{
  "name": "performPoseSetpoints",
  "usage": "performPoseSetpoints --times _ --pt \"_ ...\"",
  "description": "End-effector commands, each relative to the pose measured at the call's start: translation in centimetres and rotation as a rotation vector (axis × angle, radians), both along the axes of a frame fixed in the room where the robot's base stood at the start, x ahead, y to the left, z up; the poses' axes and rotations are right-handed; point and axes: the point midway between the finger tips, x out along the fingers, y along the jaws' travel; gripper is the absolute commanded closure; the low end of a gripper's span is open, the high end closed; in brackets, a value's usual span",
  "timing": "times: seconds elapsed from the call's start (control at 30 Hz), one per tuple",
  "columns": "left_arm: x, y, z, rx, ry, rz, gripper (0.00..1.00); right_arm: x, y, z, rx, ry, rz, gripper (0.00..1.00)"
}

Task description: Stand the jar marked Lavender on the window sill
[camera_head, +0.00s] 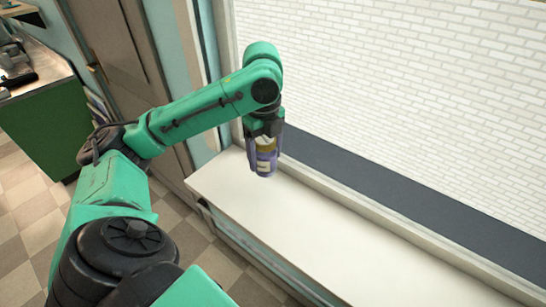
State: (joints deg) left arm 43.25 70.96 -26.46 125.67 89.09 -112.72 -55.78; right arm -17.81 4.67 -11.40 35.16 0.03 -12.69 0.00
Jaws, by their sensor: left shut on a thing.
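A small purple jar (265,169) with a pale label and a yellowish band near its top is in my left gripper (264,150). The gripper points down and is shut on the jar, which looks upright. The label is too small to read. The jar is over the far left part of the white window sill (305,230); I cannot tell whether its base touches the sill. My right gripper is not in view.
The sill is bare to the right of the jar. A window frame and dark ledge (400,180) run behind it, with a white brick wall (400,60) beyond. A green cabinet (45,125) stands at the left on a checkered floor (190,250).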

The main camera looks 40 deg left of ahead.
Motion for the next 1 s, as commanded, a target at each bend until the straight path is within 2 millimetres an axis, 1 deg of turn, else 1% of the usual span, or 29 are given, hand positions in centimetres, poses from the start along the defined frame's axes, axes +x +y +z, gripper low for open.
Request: performPoseSetpoints --times 0.03,0.13,0.2,0.33,0.5,0.6,0.87,0.9,0.93,1.0 --pt "-0.2 0.2 -1.7 0.005 0.009 0.002 1.0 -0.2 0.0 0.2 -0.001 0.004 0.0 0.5" --pt "-0.2 0.2 -4.9 0.005 0.009 0.001 1.0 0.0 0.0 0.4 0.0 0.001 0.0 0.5" --pt "-0.1 0.1 -6.8 0.003 0.006 0.0 1.0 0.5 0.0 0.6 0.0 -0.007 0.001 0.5" --pt "0.0 0.1 -8.9 0.001 0.002 0.0 1.0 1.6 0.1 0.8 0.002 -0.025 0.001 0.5" --pt "0.0 0.1 -12.2 0.001 0.004 0.001 1.0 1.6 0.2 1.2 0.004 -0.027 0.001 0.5" --pt "0.0 0.0 -13.1 0.001 0.001 -0.001 1.0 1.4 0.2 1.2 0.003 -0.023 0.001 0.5" --pt "0.1 0.1 -13.3 0.002 0.0 -0.001 1.0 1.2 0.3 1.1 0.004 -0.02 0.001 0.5" --pt "0.0 0.1 -13.3 0.002 0.001 -0.001 0.11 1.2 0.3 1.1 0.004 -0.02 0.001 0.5" --pt "0.0 0.1 -13.3 0.002 0.001 -0.001 0.0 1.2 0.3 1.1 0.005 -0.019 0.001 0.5" --pt "0.0 0.1 -13.3 0.002 0.001 -0.001 0.0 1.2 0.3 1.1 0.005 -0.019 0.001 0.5"
